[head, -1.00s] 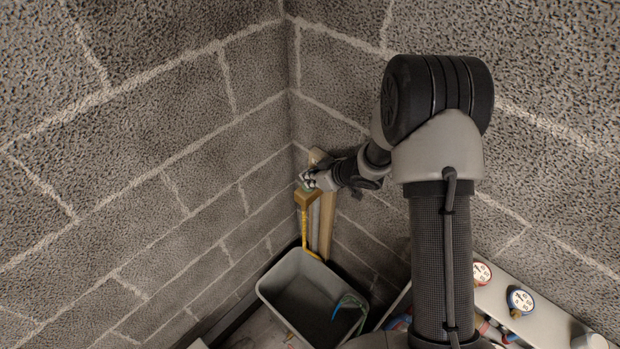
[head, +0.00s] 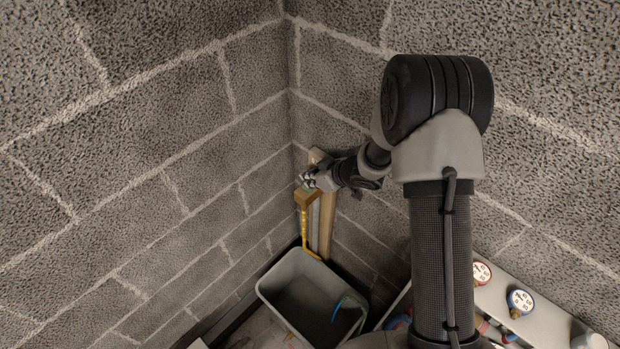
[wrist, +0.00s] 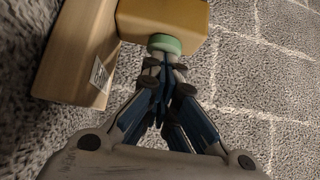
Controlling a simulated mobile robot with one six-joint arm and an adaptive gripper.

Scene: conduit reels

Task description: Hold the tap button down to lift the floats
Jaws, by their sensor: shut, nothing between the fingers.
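The tap is a brass-coloured block (wrist: 165,18) on a wooden post (wrist: 75,50) in the corner; it also shows in the head view (head: 306,197). Its button is a pale green round cap (wrist: 165,43) in the wrist view. My gripper (wrist: 168,62) is shut and empty, with its fingertips at the green button. They look to touch it, but I cannot tell how far it is pressed. In the head view my gripper (head: 310,181) is small and covers most of the button. No floats can be made out.
A grey bin (head: 300,295) with a green-blue loop over its edge stands below the tap. Round dials (head: 520,302) sit on a pale panel at right. Block walls (head: 150,180) close in the corner.

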